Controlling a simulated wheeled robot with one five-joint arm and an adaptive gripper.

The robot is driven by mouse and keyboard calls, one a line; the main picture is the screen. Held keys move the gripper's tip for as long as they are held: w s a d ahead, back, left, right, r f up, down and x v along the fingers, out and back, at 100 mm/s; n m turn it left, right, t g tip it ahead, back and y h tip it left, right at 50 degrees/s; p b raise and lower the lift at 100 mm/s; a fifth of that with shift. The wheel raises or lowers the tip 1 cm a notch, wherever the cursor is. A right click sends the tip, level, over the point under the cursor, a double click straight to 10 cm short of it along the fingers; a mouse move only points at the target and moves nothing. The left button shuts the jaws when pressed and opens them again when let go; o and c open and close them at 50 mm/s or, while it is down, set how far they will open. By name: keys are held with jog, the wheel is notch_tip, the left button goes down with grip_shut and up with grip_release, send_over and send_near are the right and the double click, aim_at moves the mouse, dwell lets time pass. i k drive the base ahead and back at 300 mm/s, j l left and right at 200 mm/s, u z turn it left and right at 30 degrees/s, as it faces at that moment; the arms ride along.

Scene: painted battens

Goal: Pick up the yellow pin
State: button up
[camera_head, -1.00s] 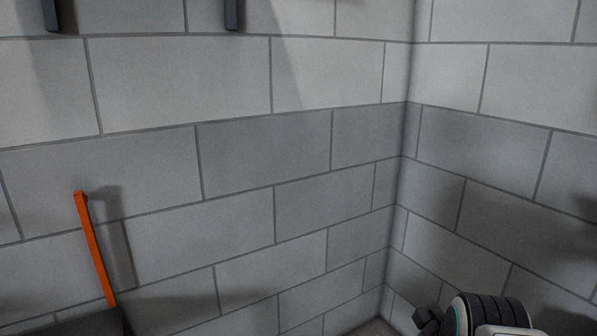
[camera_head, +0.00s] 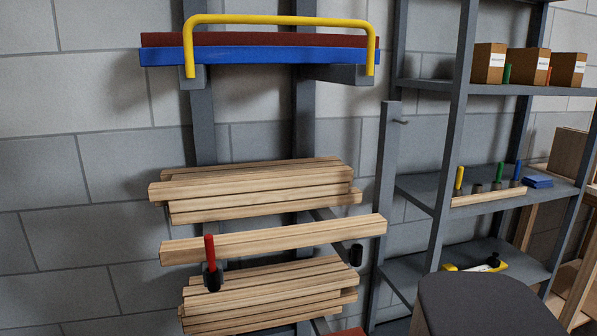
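A small upright yellow pin (camera_head: 459,178) stands on the middle shelf (camera_head: 421,190) of the grey rack at the right. It is at the left end of a row, beside a pale wooden strip (camera_head: 490,197). Short dark cylinders (camera_head: 477,188), a green pin (camera_head: 499,173) and a blue pin (camera_head: 518,170) stand to its right. What holds the yellow pin's lower end is too small to tell. My gripper is not in view.
Wooden battens (camera_head: 270,240) lie stacked on wall brackets, with a red pin (camera_head: 210,248) in front. A yellow U-shaped bar (camera_head: 280,20) spans the painted battens above. A dark rounded surface (camera_head: 485,303), unidentified, covers the lower right foreground.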

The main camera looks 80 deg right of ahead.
aim_at(460, 170)
jog(key=k+z, duration=0.15)
jog(key=z, duration=0.3)
jog(key=k+l+z, duration=0.1)
jog(key=z, duration=0.4)
jog(key=k+l+z, duration=0.15)
jog(key=z, duration=0.3)
jog(key=k+l+z, duration=0.15)
jog(key=z, duration=0.3)
jog(key=k+l+z, duration=0.1)
jog(key=z, duration=0.35)
jog(key=l+z, duration=0.3)
jog(key=z, duration=0.2)
jog(key=l+z, duration=0.25)
jog(key=z, duration=0.2)
jog(key=u, duration=1.35)
jog(key=z, duration=1.35)
